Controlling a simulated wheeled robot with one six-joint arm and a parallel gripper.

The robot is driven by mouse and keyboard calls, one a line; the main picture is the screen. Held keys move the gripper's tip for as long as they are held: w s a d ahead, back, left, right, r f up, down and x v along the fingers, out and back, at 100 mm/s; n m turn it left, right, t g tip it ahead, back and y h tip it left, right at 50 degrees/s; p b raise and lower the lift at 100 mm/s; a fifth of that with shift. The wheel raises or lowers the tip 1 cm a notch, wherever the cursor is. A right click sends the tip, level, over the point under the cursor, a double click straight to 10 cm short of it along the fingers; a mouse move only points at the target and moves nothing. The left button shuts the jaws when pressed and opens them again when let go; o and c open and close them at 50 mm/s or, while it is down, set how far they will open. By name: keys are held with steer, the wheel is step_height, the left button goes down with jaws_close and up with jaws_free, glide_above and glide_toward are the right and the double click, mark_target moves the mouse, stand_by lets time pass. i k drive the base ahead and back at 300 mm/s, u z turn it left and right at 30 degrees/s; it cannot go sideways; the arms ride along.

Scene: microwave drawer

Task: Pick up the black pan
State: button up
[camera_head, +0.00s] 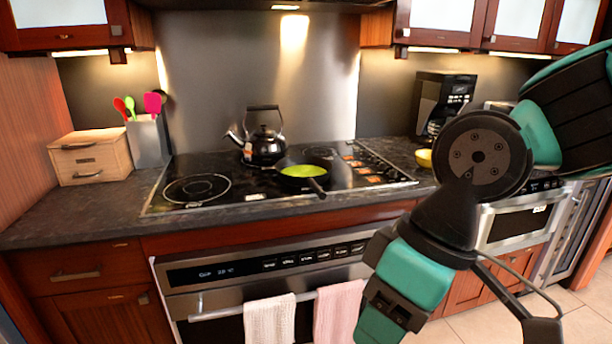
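The black pan (317,187) sits on the cooktop (215,203), right of its middle. Its inside looks bright yellow-green, and its short black handle points toward the front edge of the counter. The pan is upright and nothing touches it from above. My arm, teal and black, fills the right side of the view, in front of the counter and to the right of the pan.
A black kettle (265,145) stands just behind and left of the pan. A wooden box (92,157) and a utensil holder (148,142) stand at the left. A coffee maker (440,98) and a yellow item (424,158) are at the right. Towels (270,320) hang on the oven handle.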

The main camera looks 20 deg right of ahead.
mark_target(300, 171)
steer(key=z, duration=0.6)
steer(key=k, duration=0.45)
steer(key=u, duration=0.95)
steer(key=i, duration=2.05)
steer(key=z, duration=0.4)
